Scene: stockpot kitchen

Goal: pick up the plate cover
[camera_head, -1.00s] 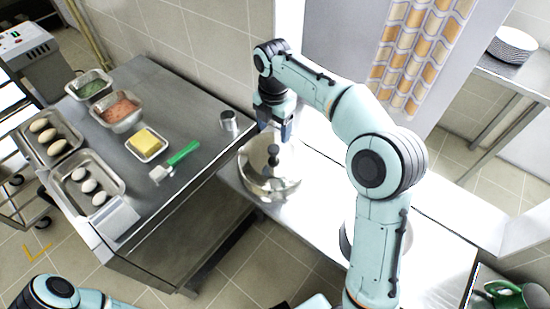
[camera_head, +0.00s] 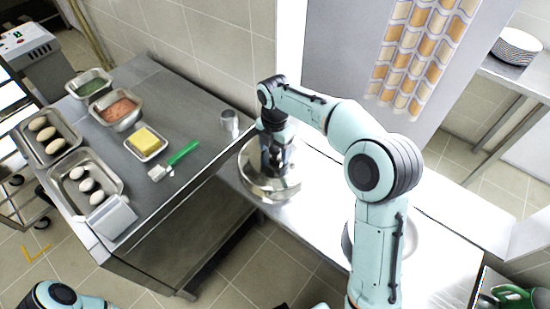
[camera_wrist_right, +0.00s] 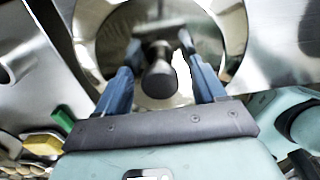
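The plate cover (camera_head: 256,163) is a shiny metal dome with a dark knob, standing on the metal counter just right of the darker worktop. My right gripper (camera_head: 276,163) is low over it, pointing down. In the right wrist view, its two blue fingers (camera_wrist_right: 158,48) are spread on either side of the round dark knob (camera_wrist_right: 160,82), with visible gaps between the knob and the fingers. The plate cover's shiny surface (camera_wrist_right: 100,38) surrounds the knob there. The left gripper is not in view; only part of my left arm shows at the bottom left.
A small metal cup (camera_head: 229,121) and a green-handled brush (camera_head: 181,154) lie on the worktop, near a butter dish (camera_head: 146,142) and several food trays. A wall stands behind the counter. A pale round dish (camera_head: 412,243) is partly hidden behind my right arm.

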